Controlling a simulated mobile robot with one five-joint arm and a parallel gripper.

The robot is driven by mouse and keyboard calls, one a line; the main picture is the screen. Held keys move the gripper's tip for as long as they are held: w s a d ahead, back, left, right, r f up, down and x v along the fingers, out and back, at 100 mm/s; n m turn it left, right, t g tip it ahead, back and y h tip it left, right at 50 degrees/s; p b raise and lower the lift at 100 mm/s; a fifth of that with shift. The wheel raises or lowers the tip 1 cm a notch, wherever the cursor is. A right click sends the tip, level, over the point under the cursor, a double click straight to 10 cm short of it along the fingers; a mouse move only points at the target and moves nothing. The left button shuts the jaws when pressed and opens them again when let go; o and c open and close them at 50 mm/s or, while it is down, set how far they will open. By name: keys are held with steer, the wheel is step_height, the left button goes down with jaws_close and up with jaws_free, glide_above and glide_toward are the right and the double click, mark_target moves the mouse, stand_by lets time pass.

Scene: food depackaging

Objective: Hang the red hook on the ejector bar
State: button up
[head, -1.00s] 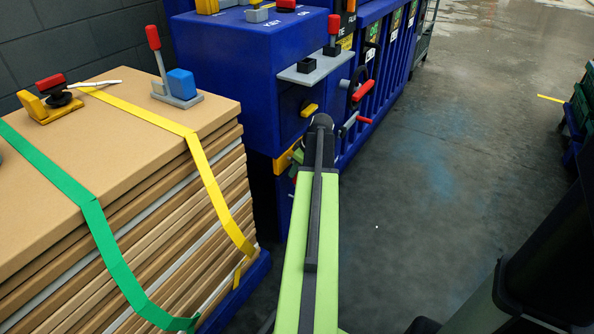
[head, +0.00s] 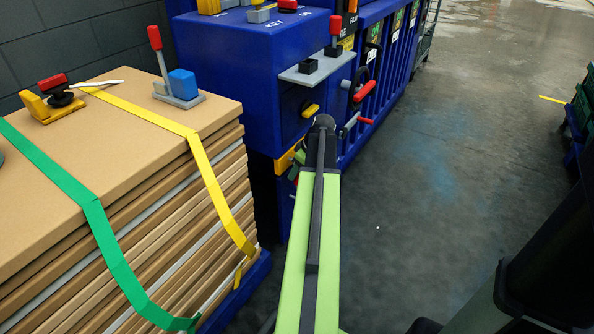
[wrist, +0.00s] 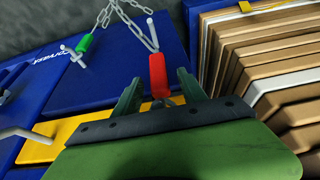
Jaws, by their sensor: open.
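The red hook (wrist: 158,68) shows in the wrist view, with a red grip and a thin metal rod. It lies between the two green fingers of my gripper (wrist: 158,80), which are apart, with room visible at the sides of the grip. A metal chain (wrist: 131,25) runs beside its rod. A green hook (wrist: 84,43) lies to the left, against the blue panel. A grey metal bar (wrist: 25,135) sticks out by a yellow panel at the left; I cannot tell whether it is the ejector bar. In the head view my arm mostly hides my gripper and the red hook.
A strapped stack of brown cardboard (head: 110,150) stands left of my arm, close to my gripper's right in the wrist view (wrist: 255,55). The blue machine (head: 235,70) stands ahead, with levers and a grey shelf (head: 315,68). Open floor (head: 430,180) lies to the right.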

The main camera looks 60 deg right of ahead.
steer(key=s+r+p, duration=0.1)
steer(key=s, duration=0.8)
step_height(320, 180, down, 19)
steer(key=b, duration=1.9)
steer(key=shift+w, duration=0.4)
steer(key=shift+f, duration=0.1)
